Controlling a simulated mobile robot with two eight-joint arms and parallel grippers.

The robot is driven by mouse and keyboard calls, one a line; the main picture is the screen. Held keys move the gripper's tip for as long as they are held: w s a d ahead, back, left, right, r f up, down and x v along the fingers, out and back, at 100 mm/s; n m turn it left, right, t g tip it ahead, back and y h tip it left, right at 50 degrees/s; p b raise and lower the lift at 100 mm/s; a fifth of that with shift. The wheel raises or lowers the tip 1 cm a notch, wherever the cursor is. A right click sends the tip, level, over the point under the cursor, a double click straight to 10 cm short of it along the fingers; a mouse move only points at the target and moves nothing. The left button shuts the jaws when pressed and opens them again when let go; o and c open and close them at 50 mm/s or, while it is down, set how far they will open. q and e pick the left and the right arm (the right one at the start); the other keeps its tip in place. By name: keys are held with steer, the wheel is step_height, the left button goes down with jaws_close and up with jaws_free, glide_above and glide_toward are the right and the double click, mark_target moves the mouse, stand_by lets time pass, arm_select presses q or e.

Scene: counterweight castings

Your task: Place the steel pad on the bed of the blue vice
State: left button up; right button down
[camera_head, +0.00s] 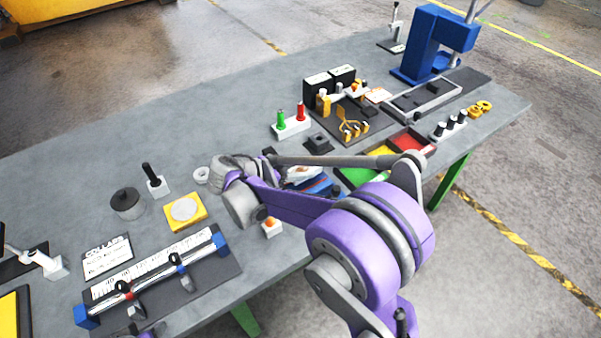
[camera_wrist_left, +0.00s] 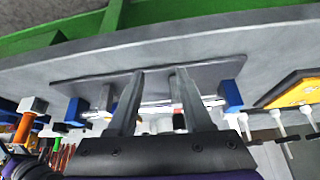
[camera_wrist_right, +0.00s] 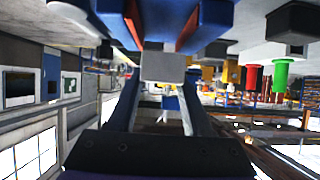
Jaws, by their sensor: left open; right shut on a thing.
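The steel pad (camera_wrist_right: 163,66) is a small grey block between the fingertips of my right gripper (camera_wrist_right: 162,80), which is shut on it. The blue vice (camera_head: 318,186) stands near the table's front edge in the head view, partly hidden by my purple right arm. In the right wrist view, the blue vice (camera_wrist_right: 205,18) shows upside down at the top, with red strips, close to the pad. I cannot tell whether pad and vice touch. My left gripper (camera_wrist_left: 155,75) is open and empty, facing a rail fixture with blue end blocks (camera_wrist_left: 230,95).
On the grey table (camera_head: 120,165), a white block with green and red pegs (camera_head: 291,124) stands behind the vice. Coloured trays (camera_head: 365,172) lie to its right. A yellow plate with a round disc (camera_head: 185,211) and a dark cylinder (camera_head: 127,203) stand left. The back left is clear.

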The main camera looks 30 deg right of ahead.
steer(key=shift+f, duration=0.7)
steer(key=shift+f, duration=0.1)
steer(key=shift+f, duration=0.35)
steer(key=shift+f+b, duration=0.15)
steer(key=shift+b, duration=0.2)
steer(key=shift+c, duration=1.6)
jaws_free()
